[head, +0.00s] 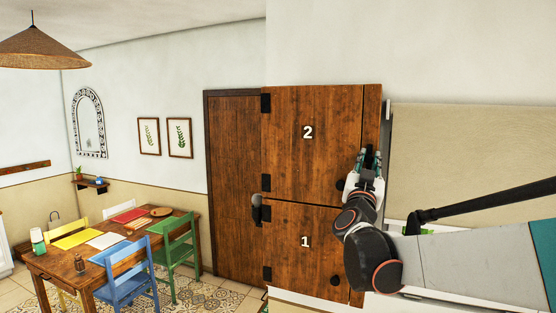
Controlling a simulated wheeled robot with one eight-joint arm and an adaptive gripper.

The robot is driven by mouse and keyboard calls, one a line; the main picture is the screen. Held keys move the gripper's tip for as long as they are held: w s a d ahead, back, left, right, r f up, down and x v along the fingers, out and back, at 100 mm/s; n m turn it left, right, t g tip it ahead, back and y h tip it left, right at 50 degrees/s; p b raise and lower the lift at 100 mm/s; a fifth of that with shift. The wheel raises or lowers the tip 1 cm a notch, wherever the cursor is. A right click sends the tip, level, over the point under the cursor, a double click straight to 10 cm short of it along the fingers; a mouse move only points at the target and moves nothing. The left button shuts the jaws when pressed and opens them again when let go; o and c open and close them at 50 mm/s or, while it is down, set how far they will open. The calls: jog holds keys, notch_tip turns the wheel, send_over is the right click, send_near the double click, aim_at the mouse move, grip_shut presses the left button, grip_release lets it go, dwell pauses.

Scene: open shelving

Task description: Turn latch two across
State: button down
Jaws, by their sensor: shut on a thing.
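The upper wooden door marked 2 (307,145) stands closed above the lower wooden door marked 1 (304,235). My gripper (367,158) is at the right edge of door 2, a little below its middle height. Its fingers point up and away from me and are shut on latch two. The latch is hidden behind the fingers, so its angle cannot be told. A dark round knob (340,185) on door 2 shows just left of my gripper.
Black hinges (266,103) line the cabinet's left side. A dining table (62,264) with coloured chairs stands far left. A beige panel (475,150) is right of the cabinet.

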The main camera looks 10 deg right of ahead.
jog(key=shift+w+m+g+h, duration=0.1)
jog(key=shift+m+g+h, duration=0.2)
jog(key=shift+m, duration=0.2)
jog(key=m+g+h+b, duration=0.1)
jog(key=m, duration=0.1)
jog(key=m+g+b, duration=0.1)
jog(key=m, duration=0.2)
jog(key=shift+a+h, duration=0.15)
jog(key=shift+h, duration=0.25)
jog(key=m+g, duration=0.1)
jog(key=m, duration=0.2)
jog(key=m+g+h, duration=0.1)
jog(key=m, duration=0.2)
jog(key=shift+a+r+g, duration=0.1)
jog(key=shift+r+g, duration=0.05)
jog(key=shift+g, duration=0.15)
jog(key=m+g, duration=0.1)
jog(key=m, duration=0.2)
jog(key=m+g, duration=0.1)
jog(key=m, duration=0.1)
jog(key=shift+r+m, duration=0.15)
jog(key=shift+m, duration=0.25)
jog(key=shift+a+r+m+g+y, duration=0.1)
jog(key=shift+m+g+y, duration=0.25)
jog(key=shift+m, duration=0.7)
jog(key=shift+m+g+y, duration=0.25)
jog(key=shift+m+y, duration=0.1)
jog(key=shift+m, duration=0.7)
jog(key=c, duration=1.4)
grip_release()
